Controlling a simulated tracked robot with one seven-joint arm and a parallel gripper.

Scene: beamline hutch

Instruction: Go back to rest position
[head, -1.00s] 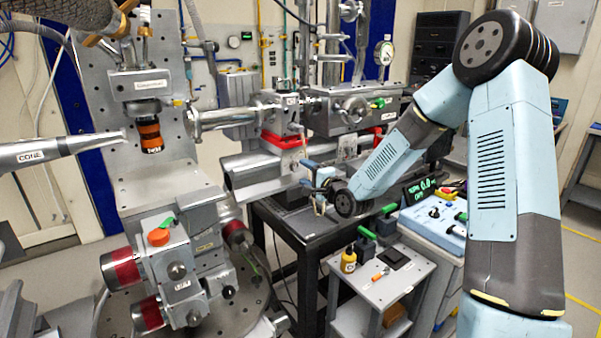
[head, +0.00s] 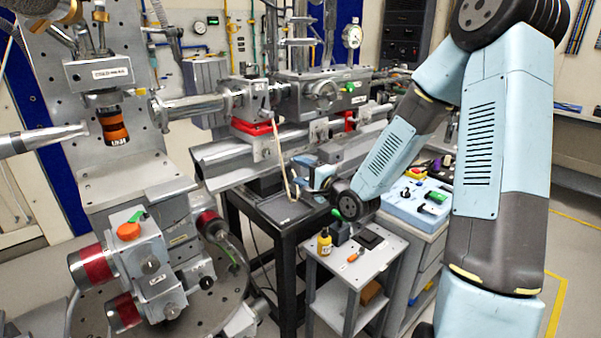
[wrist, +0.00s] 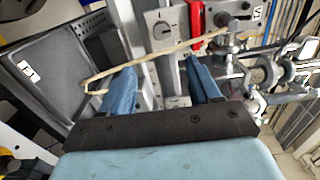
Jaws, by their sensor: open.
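My gripper (head: 303,173) shows at the end of my folded-down blue and grey arm, beside the metal beamline bench (head: 232,162). In the wrist view my gripper (wrist: 160,68) has its two blue fingers spread wide apart, with nothing clamped between them. A thin tan strip (wrist: 165,55) runs slantwise past the fingertips, and its bent end lies near the left finger. In the head view the tan strip (head: 281,160) hangs down in front of the bench, close to the gripper. I cannot tell whether it touches a finger.
A small grey cart (head: 385,252) with a yellow bottle (head: 324,241) stands below the arm. A blue control box (head: 405,207) is beside it. A stage with red-ended motors (head: 92,264) fills the lower left. Open floor (head: 578,240) shows at right.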

